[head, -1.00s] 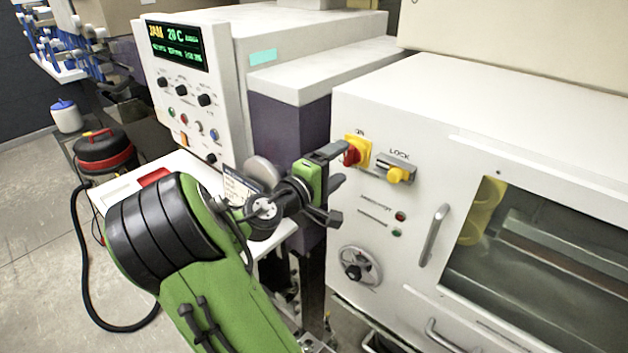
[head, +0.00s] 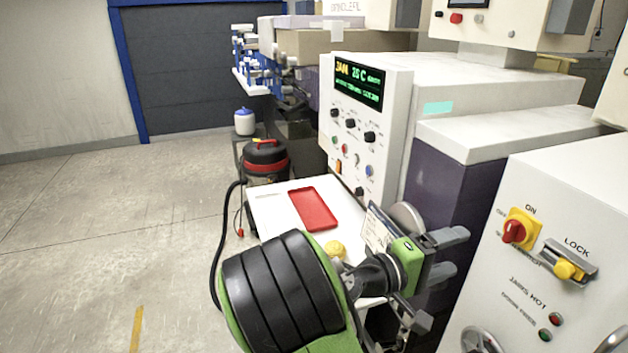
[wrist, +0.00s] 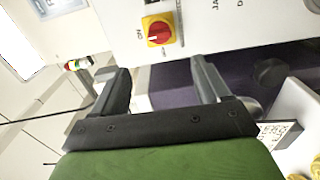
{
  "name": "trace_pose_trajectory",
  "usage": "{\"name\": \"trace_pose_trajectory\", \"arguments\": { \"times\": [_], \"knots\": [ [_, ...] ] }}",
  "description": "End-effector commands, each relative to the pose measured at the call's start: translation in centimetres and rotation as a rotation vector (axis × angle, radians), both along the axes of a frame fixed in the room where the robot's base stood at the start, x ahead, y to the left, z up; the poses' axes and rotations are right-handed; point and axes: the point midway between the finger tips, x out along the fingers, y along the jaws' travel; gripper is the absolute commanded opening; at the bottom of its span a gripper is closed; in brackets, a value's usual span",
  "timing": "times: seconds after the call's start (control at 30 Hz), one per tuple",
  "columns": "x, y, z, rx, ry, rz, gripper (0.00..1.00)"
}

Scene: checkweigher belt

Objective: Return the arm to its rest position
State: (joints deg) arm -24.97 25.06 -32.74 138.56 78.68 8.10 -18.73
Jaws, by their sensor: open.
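My gripper (head: 448,254) is at the end of my green and black arm, at the lower middle of the head view. Its two dark fingers point right, toward the machine front, and stand apart with nothing between them. In the wrist view my gripper (wrist: 165,85) also shows open and empty. Beyond the fingers are the white machine front and the red rotary switch (wrist: 159,32) on its yellow plate. The same red switch (head: 514,231) is to the right of my gripper in the head view, apart from the fingers.
The yellow LOCK latch (head: 568,268) sits beside the switch. A white table (head: 265,205) with a red tray (head: 313,209) and a yellow object (head: 336,249) lies behind my arm. A black and red vacuum (head: 265,160) stands on the floor. Open floor lies to the left.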

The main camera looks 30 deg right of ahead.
Motion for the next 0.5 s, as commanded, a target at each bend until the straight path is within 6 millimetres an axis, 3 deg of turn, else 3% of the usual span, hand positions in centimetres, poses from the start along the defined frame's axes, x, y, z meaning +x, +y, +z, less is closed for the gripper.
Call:
{"name": "trace_pose_trajectory", "arguments": {
  "times": [0.17, 0.27, 0.33, 0.4, 0.5],
  "knots": [
    [-0.3, -0.2, -0.7, 0.043, -0.027, -0.003, 0.76],
    [-1.3, 0.0, -4.3, 0.26, -0.155, -0.017, 0.76],
    [-1.5, 1.7, -7.8, 0.503, -0.287, -0.015, 0.76],
    [-1.1, 4.9, -10.1, 0.747, -0.406, 0.012, 0.76],
    [-0.4, 10.8, -10.7, 1.053, -0.524, 0.096, 0.76]
  ]
}}
